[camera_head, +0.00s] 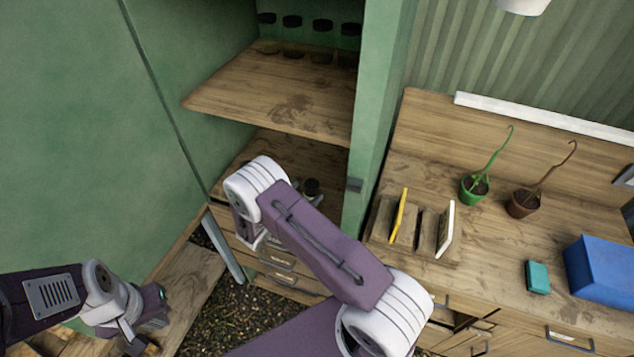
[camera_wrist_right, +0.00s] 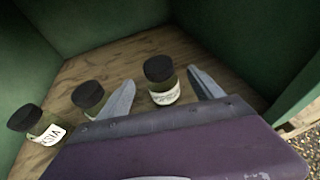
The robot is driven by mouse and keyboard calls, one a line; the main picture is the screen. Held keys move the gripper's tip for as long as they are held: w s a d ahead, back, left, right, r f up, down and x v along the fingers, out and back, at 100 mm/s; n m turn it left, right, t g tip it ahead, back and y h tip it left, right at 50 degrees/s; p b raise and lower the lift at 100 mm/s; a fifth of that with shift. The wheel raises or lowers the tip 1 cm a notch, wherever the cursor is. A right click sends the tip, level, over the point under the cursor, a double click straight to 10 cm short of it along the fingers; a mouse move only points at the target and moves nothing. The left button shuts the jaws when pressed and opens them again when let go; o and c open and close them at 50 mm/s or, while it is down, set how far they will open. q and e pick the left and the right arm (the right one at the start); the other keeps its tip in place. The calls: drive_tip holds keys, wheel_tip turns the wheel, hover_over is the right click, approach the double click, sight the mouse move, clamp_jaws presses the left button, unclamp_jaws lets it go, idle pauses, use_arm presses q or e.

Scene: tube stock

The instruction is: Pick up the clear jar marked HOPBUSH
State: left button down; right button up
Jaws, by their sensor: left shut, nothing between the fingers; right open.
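In the right wrist view, three jars with black lids stand on a wooden shelf. One jar (camera_wrist_right: 163,82) has a white label too small to read and stands between the fingertips of my right gripper (camera_wrist_right: 161,76). The fingers are open, with gaps to the jar. A second jar (camera_wrist_right: 88,97) is just left of the left finger, its label hidden. A third jar (camera_wrist_right: 37,124) at far left has a partly readable label. I cannot tell which is HOPBUSH. In the head view, one dark-lidded jar (camera_head: 312,188) shows beside my right arm. My left gripper (camera_head: 143,343) is low at left, shut and empty.
Several black-lidded jars (camera_head: 292,22) stand on the upper shelf (camera_head: 270,92) of the green cabinet, above my right arm. The cabinet's right side wall (camera_head: 372,120) is close.

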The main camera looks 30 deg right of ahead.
sight(316, 185)
drive_tip(key=shift+r+p, duration=0.25)
drive_tip(key=shift+p, duration=0.05)
drive_tip(key=shift+w+d+f, duration=0.1)
drive_tip(key=shift+d, duration=0.1)
drive_tip(key=x, duration=0.2)
drive_tip(key=shift+w+d+f, duration=0.15)
drive_tip(key=shift+d+f, duration=0.05)
drive_tip(key=shift+f, duration=0.05)
drive_tip(key=p+x, duration=0.2)
drive_tip(key=x, duration=0.1)
drive_tip(key=shift+d+f, duration=0.15)
drive_tip(key=shift+d, duration=0.1)
drive_tip(key=shift+w+d+f, duration=0.1)
drive_tip(key=shift+w+d, duration=0.1)
drive_tip(key=shift+d, duration=0.05)
use_arm(q)
drive_tip(key=r, duration=0.3)
drive_tip(key=shift+s+a+r, duration=0.2)
drive_tip(key=shift+a+r, duration=0.05)
drive_tip(key=shift+a, duration=0.15)
use_arm(e)
drive_tip(key=shift+f, duration=0.1)
